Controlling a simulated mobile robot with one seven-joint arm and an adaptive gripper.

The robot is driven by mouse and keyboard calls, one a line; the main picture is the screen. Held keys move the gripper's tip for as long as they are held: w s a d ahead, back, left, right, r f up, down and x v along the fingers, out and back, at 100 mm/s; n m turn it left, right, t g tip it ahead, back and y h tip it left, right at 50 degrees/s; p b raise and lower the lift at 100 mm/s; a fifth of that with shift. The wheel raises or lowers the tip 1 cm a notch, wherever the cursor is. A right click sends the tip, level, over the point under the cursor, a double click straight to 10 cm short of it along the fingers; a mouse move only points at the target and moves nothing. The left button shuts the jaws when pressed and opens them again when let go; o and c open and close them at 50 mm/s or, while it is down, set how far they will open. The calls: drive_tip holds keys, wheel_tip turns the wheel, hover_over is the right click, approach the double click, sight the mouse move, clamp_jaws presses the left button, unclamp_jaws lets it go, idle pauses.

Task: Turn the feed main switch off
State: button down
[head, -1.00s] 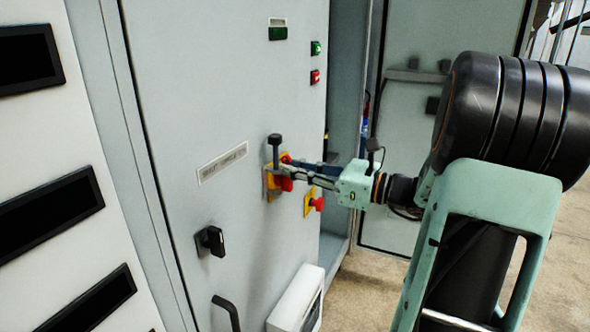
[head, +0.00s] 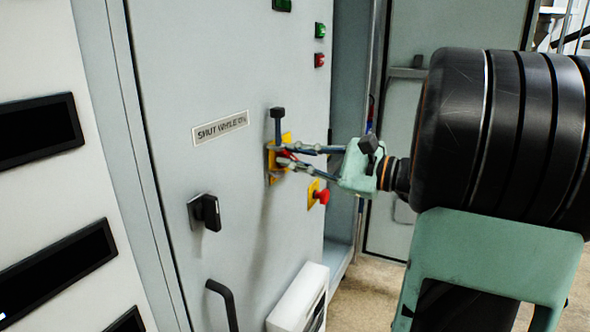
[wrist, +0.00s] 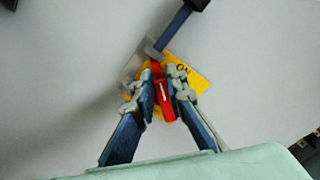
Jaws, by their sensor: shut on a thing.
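The feed main switch has a red handle (wrist: 163,98) on a yellow plate (wrist: 196,80) marked "ON"; its plate also shows in the head view (head: 286,139) on the grey cabinet door. My gripper (wrist: 160,88) is shut on the red handle, one finger on each side. In the head view my gripper (head: 286,156) reaches it from the right, and the fingers hide most of the handle. A metal bar with a black knob (head: 278,112) stands up beside the plate; its bar (wrist: 175,27) also shows in the wrist view.
A black door latch (head: 206,212), a black handle (head: 224,302) and a white box (head: 298,300) project from the door. A "SHUT WHILE ON" label (head: 220,128) is left of the switch.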

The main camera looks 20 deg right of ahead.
drive_tip(key=n+b, duration=0.1)
drive_tip(key=b, duration=0.1)
drive_tip(key=f+n+b, duration=0.1)
drive_tip(key=n+b, duration=0.3)
drive_tip(key=b, duration=0.1)
drive_tip(key=shift+s+a+f, duration=0.1)
drive_tip(key=shift+a+f, duration=0.2)
drive_tip(key=shift+f, duration=0.05)
drive_tip(key=n+b, duration=0.2)
drive_tip(key=shift+b, duration=0.4)
drive_tip(key=shift+r+n+b, duration=0.1)
drive_tip(key=shift+n+b, duration=0.2)
drive_tip(key=shift+n, duration=0.1)
drive_tip(key=c, duration=1.9)
unclamp_jaws()
drive_tip(key=shift+c, duration=0.2)
drive_tip(key=v, duration=1.2)
drive_tip(key=shift+d, duration=0.1)
